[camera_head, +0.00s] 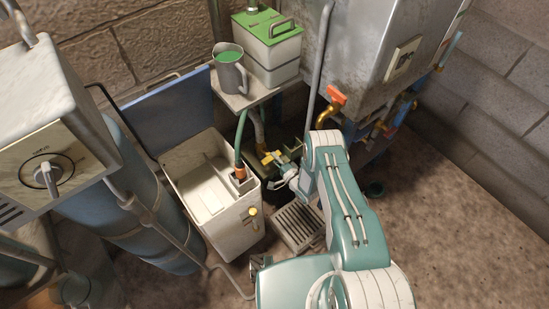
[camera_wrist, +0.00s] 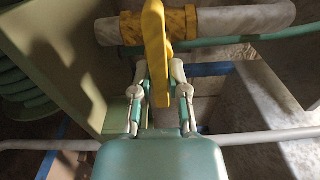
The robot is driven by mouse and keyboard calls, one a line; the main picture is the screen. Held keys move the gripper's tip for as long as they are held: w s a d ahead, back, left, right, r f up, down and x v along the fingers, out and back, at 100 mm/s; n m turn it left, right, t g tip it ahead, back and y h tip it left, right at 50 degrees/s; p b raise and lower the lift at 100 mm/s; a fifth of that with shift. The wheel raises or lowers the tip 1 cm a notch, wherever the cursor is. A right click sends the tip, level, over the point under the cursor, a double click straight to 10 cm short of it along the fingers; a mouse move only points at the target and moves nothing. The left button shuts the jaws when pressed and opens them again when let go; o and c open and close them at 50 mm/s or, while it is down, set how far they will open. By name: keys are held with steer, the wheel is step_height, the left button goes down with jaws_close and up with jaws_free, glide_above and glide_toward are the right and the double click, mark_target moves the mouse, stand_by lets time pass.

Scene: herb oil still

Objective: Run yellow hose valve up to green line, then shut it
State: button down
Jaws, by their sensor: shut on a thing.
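My gripper (camera_wrist: 160,98) is shut on the lever, one finger on each side; in the head view my gripper (camera_head: 283,169) is small and partly hidden. The white tank (camera_head: 238,215) stands open, with a green hose (camera_head: 240,138) reaching its back corner. I cannot make out a green line or the liquid level.
A shelf (camera_head: 243,99) above holds a jug of green liquid (camera_head: 229,69) and a green-topped canister (camera_head: 268,48). A slatted grate (camera_head: 297,226) lies on the floor beside the tank. A metal boiler (camera_head: 372,45) with an orange-handled tap (camera_head: 336,96) is behind my arm.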

steer(key=c, duration=0.6)
jaws_free()
steer(key=shift+d+f, duration=0.2)
steer(key=shift+f, duration=0.05)
steer(key=shift+c, duration=0.2)
steer(key=shift+r, duration=0.1)
steer(key=v, duration=1.2)
steer(key=shift+a, duration=0.1)
